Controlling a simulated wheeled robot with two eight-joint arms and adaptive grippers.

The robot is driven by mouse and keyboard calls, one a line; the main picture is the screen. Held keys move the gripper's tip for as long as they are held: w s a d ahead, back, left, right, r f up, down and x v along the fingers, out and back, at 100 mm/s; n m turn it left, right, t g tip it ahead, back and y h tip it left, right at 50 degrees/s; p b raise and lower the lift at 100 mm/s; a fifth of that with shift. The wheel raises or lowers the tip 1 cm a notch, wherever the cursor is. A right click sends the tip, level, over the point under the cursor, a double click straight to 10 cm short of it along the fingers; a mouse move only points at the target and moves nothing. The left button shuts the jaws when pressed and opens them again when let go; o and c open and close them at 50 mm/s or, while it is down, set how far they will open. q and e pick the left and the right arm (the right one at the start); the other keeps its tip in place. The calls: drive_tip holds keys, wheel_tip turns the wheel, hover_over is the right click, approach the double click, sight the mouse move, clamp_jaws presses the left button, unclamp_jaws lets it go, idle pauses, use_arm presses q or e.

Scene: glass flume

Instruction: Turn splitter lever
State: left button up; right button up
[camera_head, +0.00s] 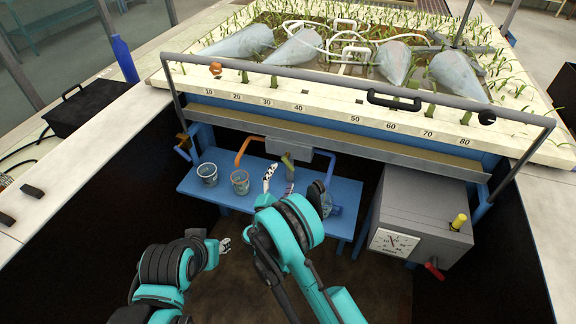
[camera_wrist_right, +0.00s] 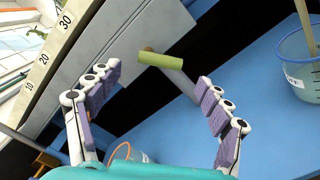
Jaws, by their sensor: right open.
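The splitter lever (camera_head: 287,159) has a pale green grip and hangs below a small grey box (camera_head: 288,148) under the flume's front. In the right wrist view the lever's green grip (camera_wrist_right: 160,61) and grey shaft show just beyond my fingertips. My right gripper (camera_head: 280,178) is open at the lever; in its wrist view the spread fingers (camera_wrist_right: 158,80) stand on either side of it, with no contact to be seen. My left gripper (camera_head: 222,246) is low at the centre left, away from the lever, small and partly hidden by its arm.
A blue bench (camera_head: 225,197) under the flume holds clear buckets (camera_head: 207,174), (camera_head: 239,182); another bucket (camera_wrist_right: 302,62) shows in the wrist view. A grey cabinet (camera_head: 425,205) with dial, yellow knob and red handle stands at right. A rail (camera_head: 350,94) crosses above the lever.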

sight(288, 166)
drive_tip(key=b+x, duration=0.1)
drive_tip(key=x, duration=0.5)
drive_tip(key=shift+w+d+f+b, duration=0.1)
drive_tip(key=shift+w+b, duration=0.1)
drive_tip(key=shift+b, duration=0.2)
drive_tip(key=shift+w+d, duration=0.1)
drive_tip(key=shift+w, duration=0.3)
drive_tip(key=c, duration=1.2)
